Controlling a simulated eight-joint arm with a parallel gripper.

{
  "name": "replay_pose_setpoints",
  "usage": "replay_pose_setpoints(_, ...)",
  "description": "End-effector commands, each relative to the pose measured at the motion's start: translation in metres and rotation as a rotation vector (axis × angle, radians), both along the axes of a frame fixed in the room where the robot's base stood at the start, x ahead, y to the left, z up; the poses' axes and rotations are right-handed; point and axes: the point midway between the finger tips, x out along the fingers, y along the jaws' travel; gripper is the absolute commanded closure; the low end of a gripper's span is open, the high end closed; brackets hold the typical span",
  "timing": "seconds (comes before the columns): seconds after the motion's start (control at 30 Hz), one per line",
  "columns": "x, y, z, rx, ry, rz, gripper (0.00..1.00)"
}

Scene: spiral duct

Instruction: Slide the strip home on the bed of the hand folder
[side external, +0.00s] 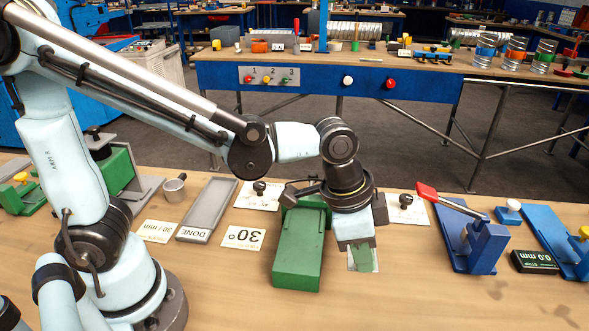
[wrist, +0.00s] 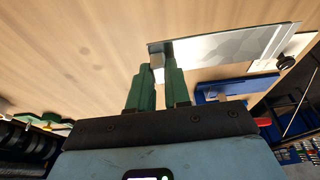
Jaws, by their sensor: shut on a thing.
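A thin, shiny metal strip (wrist: 235,45) extends to the right from my fingertips in the wrist view. My gripper (wrist: 158,70) is shut on its left end with two green fingers. In the side view my gripper (side external: 362,255) points down just right of a long green block (side external: 298,252); only a pale bit of the strip (side external: 374,266) shows there. A blue bench tool with a red-handled lever (side external: 478,245), perhaps the hand folder, stands to the right, apart from my gripper. I cannot tell whether the strip touches the bench.
A black display (side external: 534,262) and another blue tool (side external: 560,240) stand at the far right. The front of the bench is mostly clear.

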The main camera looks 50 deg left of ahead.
Motion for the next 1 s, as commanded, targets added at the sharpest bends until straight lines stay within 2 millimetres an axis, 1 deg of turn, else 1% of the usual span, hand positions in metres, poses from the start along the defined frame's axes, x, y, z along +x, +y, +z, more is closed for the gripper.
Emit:
replay_pose_setpoints(0.03,-0.006,-0.005,0.004,0.001,-0.001,-0.005,1.0)
replay_pose_setpoints(0.1,-0.012,-0.01,0.009,0.001,-0.001,-0.005,1.0)
replay_pose_setpoints(0.3,-0.02,-0.018,0.022,0.0,0.0,0.0,1.0)
replay_pose_setpoints(1.0,-0.021,-0.018,0.073,0.0,0.0,0.0,1.0)
